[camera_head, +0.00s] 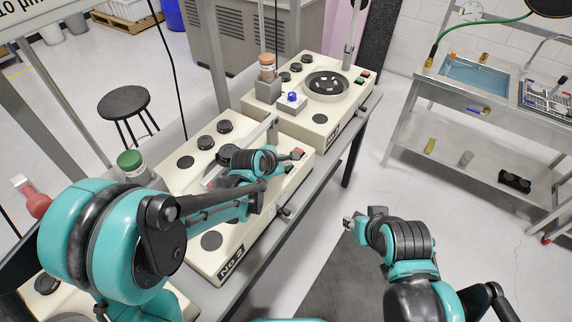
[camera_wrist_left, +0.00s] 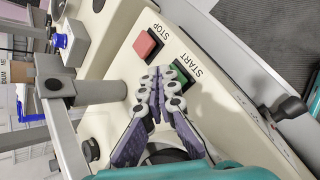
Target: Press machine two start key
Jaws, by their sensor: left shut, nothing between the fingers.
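Machine two (camera_head: 212,241), a cream bench unit marked "NO 2", stands in the middle of the head view. Its green START key (camera_wrist_left: 184,72) and red STOP key (camera_wrist_left: 145,44) sit side by side in the left wrist view; the red key also shows in the head view (camera_head: 298,152). My left gripper (camera_wrist_left: 160,74) is shut and empty, its fingertips right beside the green key and partly overlapping it in view. I cannot tell whether they touch it. It also shows over the machine in the head view (camera_head: 284,157). My right gripper (camera_head: 351,222) hangs off the bench; its jaw state is unclear.
Another cream machine (camera_head: 318,118) with a dark round bowl stands beyond. A grey post (camera_wrist_left: 95,90) rises near the keys. A dark-knobbed lever (camera_wrist_left: 290,107) sticks out at the machine's front. A steel sink bench (camera_head: 470,108) is at the right, with clear floor between.

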